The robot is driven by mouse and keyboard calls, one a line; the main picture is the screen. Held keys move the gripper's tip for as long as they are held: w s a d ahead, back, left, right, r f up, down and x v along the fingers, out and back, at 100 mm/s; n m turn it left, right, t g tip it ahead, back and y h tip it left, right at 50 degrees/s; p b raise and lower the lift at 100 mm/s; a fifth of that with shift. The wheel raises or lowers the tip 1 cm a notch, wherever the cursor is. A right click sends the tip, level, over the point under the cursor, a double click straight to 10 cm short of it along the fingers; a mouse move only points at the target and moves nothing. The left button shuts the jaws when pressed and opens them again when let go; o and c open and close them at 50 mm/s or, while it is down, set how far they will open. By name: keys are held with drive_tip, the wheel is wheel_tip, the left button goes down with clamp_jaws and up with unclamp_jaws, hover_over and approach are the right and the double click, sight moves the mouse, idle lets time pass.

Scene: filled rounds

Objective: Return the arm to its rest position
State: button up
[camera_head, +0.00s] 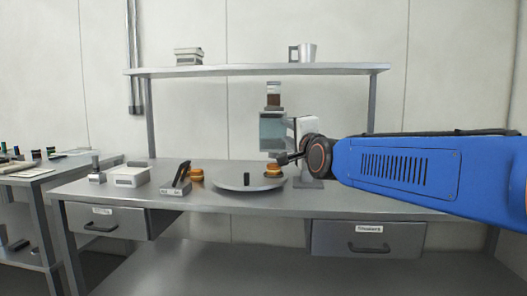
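My blue arm reaches in from the right edge, over the right half of the steel table (400,200). My gripper (281,158) is a small dark shape at its left end. It points left, in front of the tall machine. It appears above or in front of an orange-brown round (273,171); I cannot tell the gap between them. The fingers are too small to tell whether they are open or shut, and I see nothing clearly held.
A round grey plate (225,182) with a small dark piece stands mid-table. Left of it are another round (196,175), a holder with dark handles (177,188) and a white container (130,177). The machine (272,130) stands behind, under a shelf (240,70).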

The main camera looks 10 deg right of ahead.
drive_tip(key=s+d+f+n+g, duration=0.2)
drive_tip(key=s+f+n+g, duration=0.3)
drive_tip(key=s+f, duration=0.7)
drive_tip(key=s+d+f+n+g+h, duration=0.1)
drive_tip(key=s+f+n+g, duration=0.3)
drive_tip(key=s+f, duration=0.8)
drive_tip(key=s+d+f+n+g, duration=0.3)
drive_tip(key=s+f+n+g, duration=0.2)
drive_tip(key=s+f, duration=0.7)
wheel_tip(320, 180, down, 4)
drive_tip(key=shift+s+d+f+n+g+h, duration=0.1)
drive_tip(key=shift+s+d+n+g+h, duration=0.2)
drive_tip(key=shift+n, duration=0.5)
